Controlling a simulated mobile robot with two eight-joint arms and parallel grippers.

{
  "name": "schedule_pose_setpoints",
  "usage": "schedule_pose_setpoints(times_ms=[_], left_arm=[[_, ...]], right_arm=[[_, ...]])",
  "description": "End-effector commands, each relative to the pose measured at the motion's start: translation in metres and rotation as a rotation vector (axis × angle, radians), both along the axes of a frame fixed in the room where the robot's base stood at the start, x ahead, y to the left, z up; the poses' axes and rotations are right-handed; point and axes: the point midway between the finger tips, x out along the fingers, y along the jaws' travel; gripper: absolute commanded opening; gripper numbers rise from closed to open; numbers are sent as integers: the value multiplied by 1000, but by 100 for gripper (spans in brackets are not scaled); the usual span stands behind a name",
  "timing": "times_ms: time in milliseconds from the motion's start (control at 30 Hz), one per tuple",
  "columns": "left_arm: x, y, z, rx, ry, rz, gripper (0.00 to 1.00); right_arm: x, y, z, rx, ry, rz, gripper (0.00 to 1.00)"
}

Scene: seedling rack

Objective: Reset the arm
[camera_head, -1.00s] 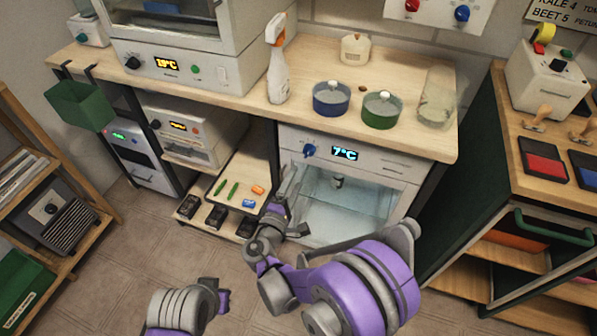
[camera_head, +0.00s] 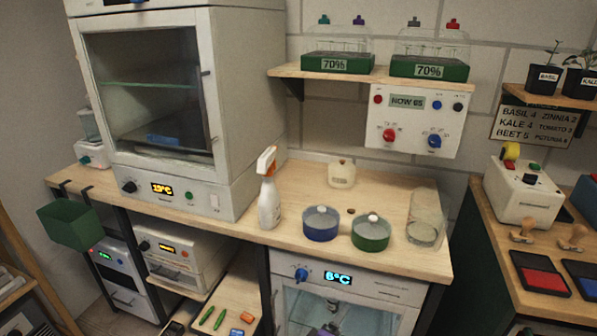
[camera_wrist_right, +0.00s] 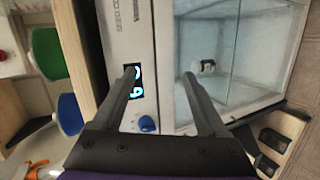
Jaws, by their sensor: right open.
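My right gripper (camera_wrist_right: 160,77) is open, with two dark fingers apart and nothing between them in the right wrist view. It faces the front of a white cooler (camera_wrist_right: 118,30), which has a blue knob (camera_wrist_right: 147,123) and a lit display (camera_wrist_right: 133,82). The cooler's display (camera_head: 338,277) reads about 6°C. My left gripper is not in view.
The wooden bench (camera_head: 310,180) holds a spray bottle (camera_head: 269,195), a blue pot (camera_head: 321,225), a green pot (camera_head: 370,234) and a clear glass vessel (camera_head: 425,222). A large glass-fronted cabinet (camera_head: 236,100) stands at left. A green bin (camera_head: 68,226) hangs off the left end.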

Motion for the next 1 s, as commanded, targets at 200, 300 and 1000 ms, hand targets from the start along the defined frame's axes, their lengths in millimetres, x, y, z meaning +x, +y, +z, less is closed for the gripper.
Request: schedule_pose_setpoints(times_ms=[200,300,1000], left_arm=[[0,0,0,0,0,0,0],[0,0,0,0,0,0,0],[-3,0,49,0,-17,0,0]], right_arm=[[-76,-74,-1,333,157,-217,76],[-117,-91,-4,494,210,-312,76],[-265,-77,32,1179,292,-622,76]])
